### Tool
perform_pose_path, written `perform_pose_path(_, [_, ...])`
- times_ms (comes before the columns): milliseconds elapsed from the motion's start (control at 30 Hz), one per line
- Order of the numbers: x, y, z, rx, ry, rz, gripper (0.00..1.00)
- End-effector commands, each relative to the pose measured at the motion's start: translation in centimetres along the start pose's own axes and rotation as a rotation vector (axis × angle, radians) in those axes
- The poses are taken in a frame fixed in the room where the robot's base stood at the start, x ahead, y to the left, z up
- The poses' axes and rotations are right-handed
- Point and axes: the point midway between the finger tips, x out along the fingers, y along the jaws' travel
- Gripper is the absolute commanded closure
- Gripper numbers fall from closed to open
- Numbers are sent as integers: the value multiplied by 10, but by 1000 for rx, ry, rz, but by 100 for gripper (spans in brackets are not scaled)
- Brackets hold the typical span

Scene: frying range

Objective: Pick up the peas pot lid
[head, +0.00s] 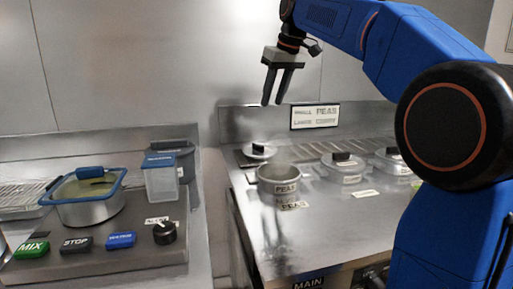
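The peas pot (278,187) is a small metal pot with a PEAS label, standing at the left of the right-hand steel counter. It looks uncovered, with faint steam above it. A lid (259,152) with a black knob lies on the counter just behind and left of this pot. My gripper (273,103) hangs above and slightly right of the lid, pointing down. Its two dark fingers are apart with nothing between them, clear of the lid and pot.
Two other lidded pots (345,168) (391,162) stand to the right. A sign (315,117) is on the back wall. On the left counter are a blue-rimmed pot (88,208), a clear container (160,182), buttons (76,243) and a black knob (164,232). A gap separates the counters.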

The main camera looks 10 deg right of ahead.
Motion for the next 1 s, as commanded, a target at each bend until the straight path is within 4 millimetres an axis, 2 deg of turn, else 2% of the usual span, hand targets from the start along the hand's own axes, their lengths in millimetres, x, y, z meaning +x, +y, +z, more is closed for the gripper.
perform_pose_path(167, [14,0,1,0,-3,-1,65])
perform_pose_path(700, [106,0,1,0,-2,-1,65])
perform_pose_path(1000, [126,-1,1,0,-1,-1,65])
